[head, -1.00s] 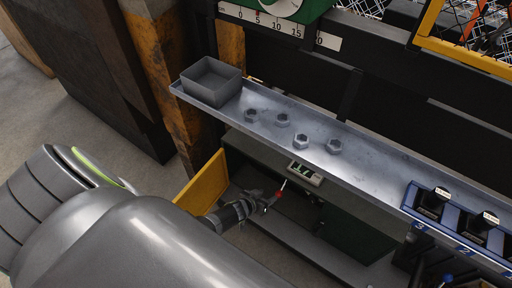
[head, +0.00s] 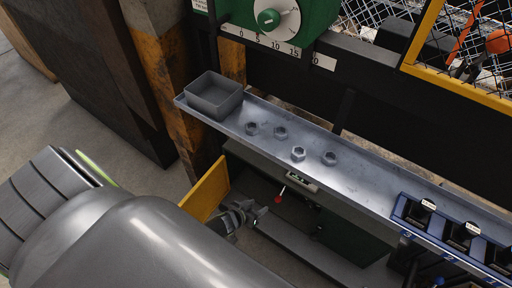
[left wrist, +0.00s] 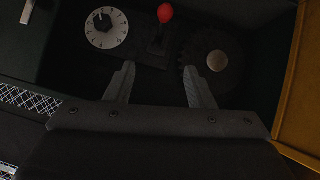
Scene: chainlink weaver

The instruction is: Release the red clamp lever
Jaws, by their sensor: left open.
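The clamp lever is a thin rod with a red ball knob (head: 278,199), in the dark space under the metal tray in the head view. The red knob (left wrist: 165,13) also shows at the top middle of the left wrist view, beyond the fingertips. My left gripper (head: 259,211) is just left of and below the knob in the head view, apart from it. In the left wrist view its two fingers (left wrist: 158,72) are spread with nothing between them. The lever's base is dim. My right gripper is not in view.
A yellow panel (head: 205,190) stands close left of my gripper. The metal tray (head: 360,185) overhead carries several nuts and a grey box (head: 214,96). A white dial (left wrist: 106,28) and a dark toothed wheel (left wrist: 217,61) flank the lever in the wrist view.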

